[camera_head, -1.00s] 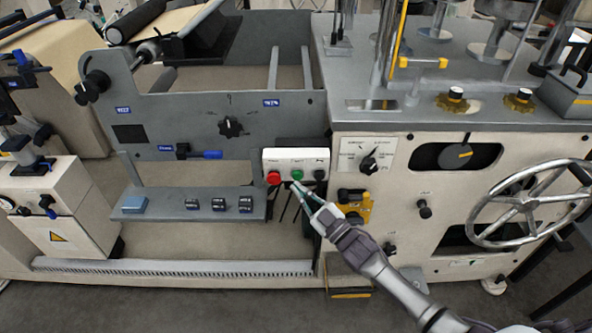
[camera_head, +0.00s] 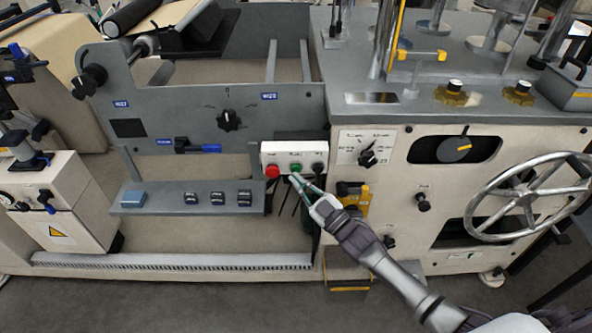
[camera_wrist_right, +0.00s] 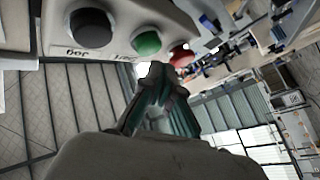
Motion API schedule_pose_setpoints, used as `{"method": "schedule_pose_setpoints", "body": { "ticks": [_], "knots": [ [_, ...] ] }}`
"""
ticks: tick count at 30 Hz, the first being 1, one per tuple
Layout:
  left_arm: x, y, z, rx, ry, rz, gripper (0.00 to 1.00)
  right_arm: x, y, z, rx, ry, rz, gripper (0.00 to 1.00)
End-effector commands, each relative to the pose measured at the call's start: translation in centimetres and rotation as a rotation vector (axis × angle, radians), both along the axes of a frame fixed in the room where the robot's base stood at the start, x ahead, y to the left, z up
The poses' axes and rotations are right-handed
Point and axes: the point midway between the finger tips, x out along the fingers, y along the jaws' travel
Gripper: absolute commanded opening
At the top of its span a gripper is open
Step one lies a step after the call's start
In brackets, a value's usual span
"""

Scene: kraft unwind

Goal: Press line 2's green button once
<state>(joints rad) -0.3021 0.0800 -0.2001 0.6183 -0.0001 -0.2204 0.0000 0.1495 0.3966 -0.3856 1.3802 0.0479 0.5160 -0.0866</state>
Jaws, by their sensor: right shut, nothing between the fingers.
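The green button (camera_head: 296,167) is the middle one on a white control box (camera_head: 268,148) mounted at the right end of the grey machine panel. It also shows in the right wrist view (camera_wrist_right: 148,42), between a black button labelled Jog and a red one. My right gripper (camera_head: 294,177) is shut and empty. Its tips are just below the green button in the head view. In the right wrist view the gripper (camera_wrist_right: 158,72) points up towards the box, near the green and red buttons. I cannot tell whether the tips touch anything. My left gripper is not in view.
The red button (camera_head: 272,172) and the black button (camera_head: 318,167) flank the green one closely. A grey shelf (camera_head: 172,205) with small blocks is to the left. A yellow fitting (camera_head: 355,200) and a large handwheel (camera_head: 473,207) are to the right.

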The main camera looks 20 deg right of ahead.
Motion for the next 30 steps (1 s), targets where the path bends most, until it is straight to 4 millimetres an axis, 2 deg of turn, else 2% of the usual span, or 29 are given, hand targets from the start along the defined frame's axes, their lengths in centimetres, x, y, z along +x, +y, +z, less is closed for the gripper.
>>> {"method": "schedule_pose_setpoints", "body": {
  "ticks": [30],
  "knots": [
    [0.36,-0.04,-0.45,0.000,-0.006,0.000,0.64,0.81,-0.24,0.01,0.000,0.000,0.000,0.00]
  ]
}}
